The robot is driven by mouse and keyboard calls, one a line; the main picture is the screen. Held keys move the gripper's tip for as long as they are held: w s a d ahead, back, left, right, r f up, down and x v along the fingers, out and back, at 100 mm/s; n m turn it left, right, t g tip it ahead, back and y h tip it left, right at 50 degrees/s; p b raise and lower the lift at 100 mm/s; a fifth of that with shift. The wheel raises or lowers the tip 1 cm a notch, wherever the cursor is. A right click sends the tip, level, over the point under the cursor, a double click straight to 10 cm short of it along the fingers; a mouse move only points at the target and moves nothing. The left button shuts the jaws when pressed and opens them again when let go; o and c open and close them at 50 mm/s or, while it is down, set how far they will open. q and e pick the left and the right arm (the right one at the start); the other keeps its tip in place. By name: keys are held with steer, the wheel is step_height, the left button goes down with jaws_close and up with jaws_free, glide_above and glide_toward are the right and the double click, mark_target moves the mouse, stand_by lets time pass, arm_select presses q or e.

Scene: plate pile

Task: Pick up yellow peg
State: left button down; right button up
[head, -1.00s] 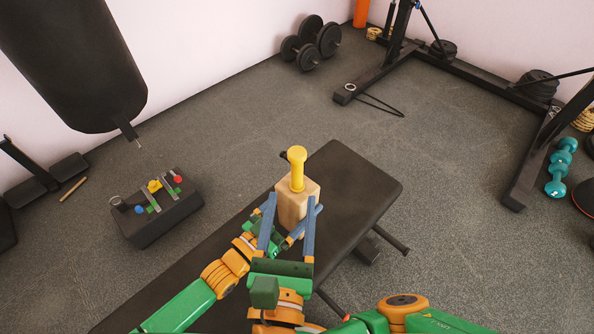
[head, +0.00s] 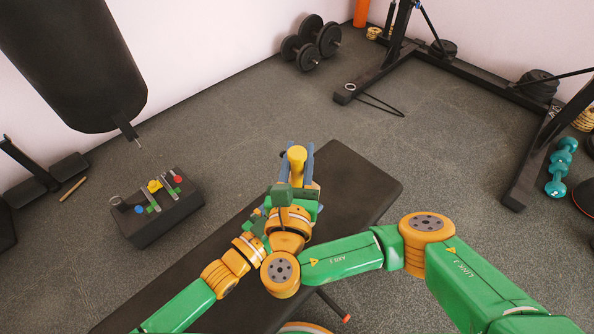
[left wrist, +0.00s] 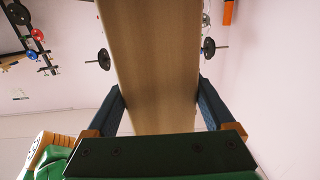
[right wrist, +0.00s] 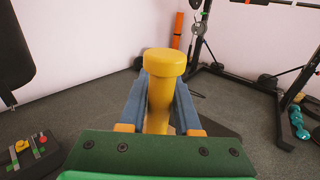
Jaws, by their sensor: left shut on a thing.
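The yellow peg (head: 297,157) has a wide round head and stands upright in the wooden block, above the black bench. It also shows in the right wrist view (right wrist: 159,100). My right gripper (head: 297,150) is open, with one blue finger on each side of the peg's shaft below its head. My left gripper (left wrist: 162,95) is shut on the wooden block (left wrist: 155,60), which fills the space between its fingers. In the head view my right arm hides most of the left gripper and block. The peg's lower end is hidden.
The black bench (head: 365,190) lies under both grippers. A dark box (head: 165,215) with coloured knobs stands on the floor at left. A punching bag (head: 75,60) hangs at upper left. Dumbbells (head: 312,45) and a rack (head: 520,150) stand farther back.

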arm_select(q)
steer(key=shift+r, duration=0.1)
arm_select(e)
jaws_close()
arm_select(q)
jaws_free()
arm_select(e)
step_height(320, 180, up, 10)
